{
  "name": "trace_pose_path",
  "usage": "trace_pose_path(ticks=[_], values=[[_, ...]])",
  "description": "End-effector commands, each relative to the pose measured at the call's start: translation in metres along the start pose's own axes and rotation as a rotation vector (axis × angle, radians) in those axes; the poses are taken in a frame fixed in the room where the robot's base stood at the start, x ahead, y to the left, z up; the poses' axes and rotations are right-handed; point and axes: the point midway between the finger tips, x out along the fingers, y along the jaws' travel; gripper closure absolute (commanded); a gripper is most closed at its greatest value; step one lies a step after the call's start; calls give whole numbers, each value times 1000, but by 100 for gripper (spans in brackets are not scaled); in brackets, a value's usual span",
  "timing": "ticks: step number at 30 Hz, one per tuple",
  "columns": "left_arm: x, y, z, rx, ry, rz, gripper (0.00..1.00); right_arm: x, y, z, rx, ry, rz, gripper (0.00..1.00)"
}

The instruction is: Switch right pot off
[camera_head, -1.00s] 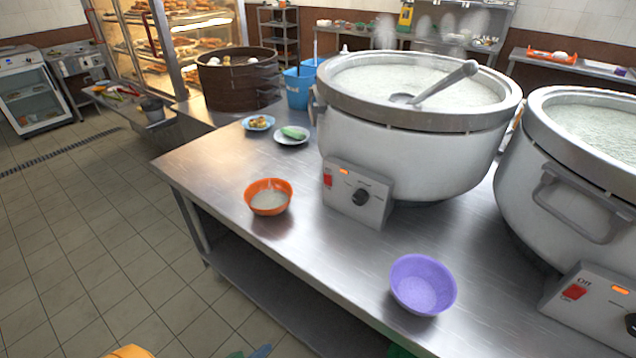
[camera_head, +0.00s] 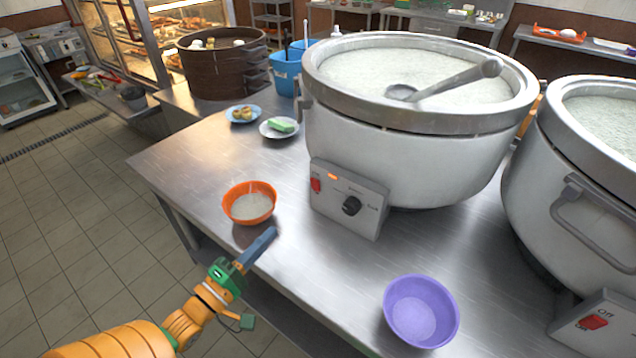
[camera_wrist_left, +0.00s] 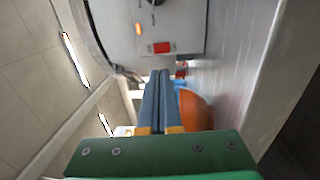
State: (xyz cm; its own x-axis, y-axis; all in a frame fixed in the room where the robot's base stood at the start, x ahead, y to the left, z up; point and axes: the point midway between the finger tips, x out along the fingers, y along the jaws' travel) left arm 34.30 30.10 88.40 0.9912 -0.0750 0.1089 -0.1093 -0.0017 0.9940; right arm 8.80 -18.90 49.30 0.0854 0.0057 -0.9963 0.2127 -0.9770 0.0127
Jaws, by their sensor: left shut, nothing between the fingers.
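The right pot (camera_head: 560,185) is a large white stockpot of congee at the right edge, partly cut off. Its control box (camera_head: 597,328) with a red Off/On switch (camera_head: 593,322) shows at the lower right, also cut off. The left pot (camera_head: 400,155) has a ladle in it and its own control box (camera_head: 348,200) with a red switch (camera_head: 316,185); that box also shows in the left wrist view (camera_wrist_left: 172,28). My left gripper (camera_head: 272,235) is shut and empty, by the table's front edge, near the orange bowl. My right gripper is not seen.
An orange bowl (camera_head: 249,204) and a purple bowl (camera_head: 421,310) stand on the steel table (camera_head: 310,265). Two small plates of food (camera_head: 280,128) and a brown steamer (camera_head: 222,65) are farther back. The table between the two bowls is clear.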

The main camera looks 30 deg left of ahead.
Motion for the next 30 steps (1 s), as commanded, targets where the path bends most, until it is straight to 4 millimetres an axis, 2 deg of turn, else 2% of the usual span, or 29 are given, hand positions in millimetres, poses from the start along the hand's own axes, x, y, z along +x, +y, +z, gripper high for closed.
trace_pose_path(ticks=[10,14,30], values=[[1,3,1,-10,-4,9,100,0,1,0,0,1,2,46],[10,4,0,-10,-3,10,100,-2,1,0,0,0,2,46],[120,6,1,-9,-2,11,100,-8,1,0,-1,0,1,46]])
